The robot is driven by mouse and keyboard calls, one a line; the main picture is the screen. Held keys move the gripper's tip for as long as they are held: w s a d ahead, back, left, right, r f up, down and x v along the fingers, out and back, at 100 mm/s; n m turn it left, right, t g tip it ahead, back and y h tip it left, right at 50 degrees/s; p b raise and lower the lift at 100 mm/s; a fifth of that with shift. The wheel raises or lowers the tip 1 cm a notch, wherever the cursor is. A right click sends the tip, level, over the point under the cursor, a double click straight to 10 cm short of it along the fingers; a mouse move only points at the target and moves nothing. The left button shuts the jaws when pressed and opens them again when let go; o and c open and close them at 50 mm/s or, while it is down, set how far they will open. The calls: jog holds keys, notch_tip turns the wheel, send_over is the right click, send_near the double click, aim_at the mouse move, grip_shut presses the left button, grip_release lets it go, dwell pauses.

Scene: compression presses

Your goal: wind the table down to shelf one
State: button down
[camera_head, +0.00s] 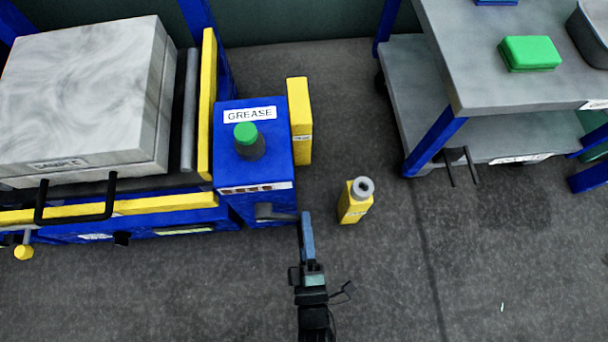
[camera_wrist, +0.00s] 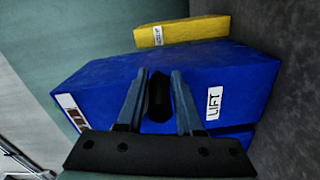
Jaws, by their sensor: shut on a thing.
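My gripper (camera_head: 306,222) is at the front right corner of the blue box (camera_head: 262,178) marked GREASE. In the wrist view my gripper (camera_wrist: 160,88) has its fingers on both sides of an upright black handle (camera_wrist: 158,100), shut on it. The blue housing (camera_wrist: 90,82) behind the handle carries a LIFT label (camera_wrist: 214,103). In the head view a dark lever (camera_head: 275,212) shows at the box's lower front. Left of the box, a pale marbled block (camera_head: 85,85) rests on the blue and yellow machine, with a black bar handle (camera_head: 75,217) at its front.
A grey two-level shelf cart (camera_head: 470,85) stands at the right, with a green block (camera_head: 529,53) on top. A yellow container (camera_head: 354,208) with a grey ring top stands on the floor right of my gripper. A yellow post (camera_head: 299,120) flanks the box. The front right floor is clear.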

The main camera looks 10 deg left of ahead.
jog(key=c, duration=0.7)
grip_release()
jog(key=shift+a+r, duration=0.3)
jog(key=shift+a, duration=0.05)
jog(key=shift+d+f, duration=0.1)
jog(key=shift+s, duration=0.1)
jog(key=p+v, duration=0.3)
jog(key=v, duration=0.9)
jog(key=shift+s+d, duration=0.15)
jog(key=shift+s, duration=0.25)
